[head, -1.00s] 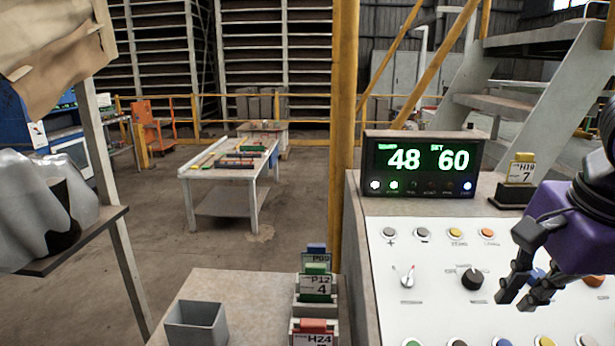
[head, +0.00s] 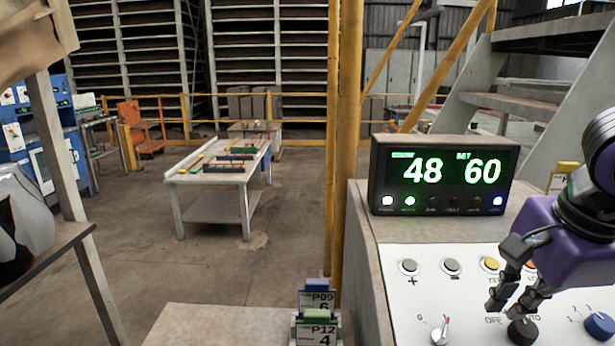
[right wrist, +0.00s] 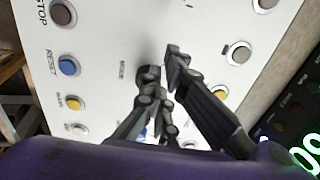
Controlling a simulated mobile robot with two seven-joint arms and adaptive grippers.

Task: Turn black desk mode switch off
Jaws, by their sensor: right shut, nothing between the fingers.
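The black desk mode switch (head: 522,331) is a round black knob on the white sloping panel, cut by the bottom edge of the head view. Labels beside it seem to read OFF on the left and AUTO on the right; I cannot tell where it points. My right gripper (head: 503,302) is shut and empty, with its dark fingertips just above the knob in the picture. In the right wrist view the fingertips (right wrist: 162,62) are over the panel; whether they touch the knob is unclear. My left gripper is not in view.
A display box (head: 443,175) reading 48 and 60 stands behind the panel. Grey buttons (head: 409,267), a red-and-white toggle (head: 441,331) and a blue knob (head: 599,325) are nearby. Tag holders (head: 318,318) stand left of the desk. A work table (head: 216,178) is further back.

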